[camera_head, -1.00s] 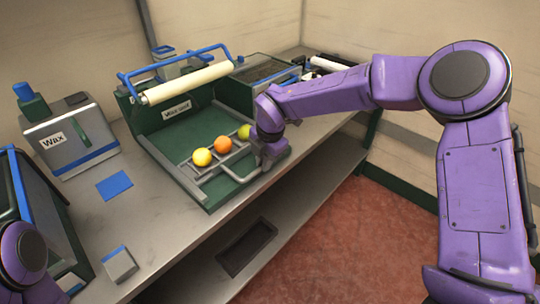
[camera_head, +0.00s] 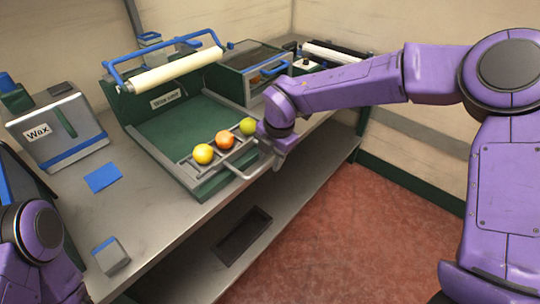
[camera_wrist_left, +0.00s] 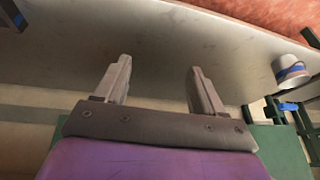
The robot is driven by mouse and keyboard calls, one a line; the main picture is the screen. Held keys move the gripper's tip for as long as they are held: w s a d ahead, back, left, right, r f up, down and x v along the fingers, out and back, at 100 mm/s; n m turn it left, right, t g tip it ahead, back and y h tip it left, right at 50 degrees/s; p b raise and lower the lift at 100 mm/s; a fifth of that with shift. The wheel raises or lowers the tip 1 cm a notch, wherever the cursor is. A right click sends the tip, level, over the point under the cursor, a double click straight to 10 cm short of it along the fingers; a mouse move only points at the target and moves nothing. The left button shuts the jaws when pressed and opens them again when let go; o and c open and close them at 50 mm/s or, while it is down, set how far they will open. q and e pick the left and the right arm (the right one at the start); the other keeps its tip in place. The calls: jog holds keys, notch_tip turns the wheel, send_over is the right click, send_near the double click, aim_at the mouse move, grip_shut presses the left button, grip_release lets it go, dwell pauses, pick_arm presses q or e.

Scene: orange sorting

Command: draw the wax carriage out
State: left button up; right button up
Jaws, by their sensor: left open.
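The wax carriage (camera_head: 213,167) is a grey rack at the front of the green-bedded wax unit (camera_head: 180,124). A yellow fruit (camera_head: 204,154), an orange one (camera_head: 225,140) and a green one (camera_head: 248,126) sit in a row on it. Its grey loop handle (camera_head: 246,176) sticks out past the unit's front edge. My right gripper (camera_head: 279,162) is at the right part of the handle and appears shut on it; its fingertips are partly hidden. My left gripper (camera_wrist_left: 156,72) is open and empty in the left wrist view, with the bench top beyond it.
A white roller on a blue frame (camera_head: 178,70) spans the unit's back. A box marked Wax (camera_head: 60,130), a blue pad (camera_head: 103,177) and a small grey block (camera_head: 111,256) are on the bench (camera_head: 150,215) to the left. Floor (camera_head: 345,215) is open in front.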

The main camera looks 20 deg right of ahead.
notch_tip(320, 180, up, 10)
jog(key=s+d, duration=0.1)
jog(key=shift+s+r+b, duration=0.25)
jog(key=shift+s+b, duration=0.1)
jog(key=shift+b, duration=0.1)
dwell(0.3)
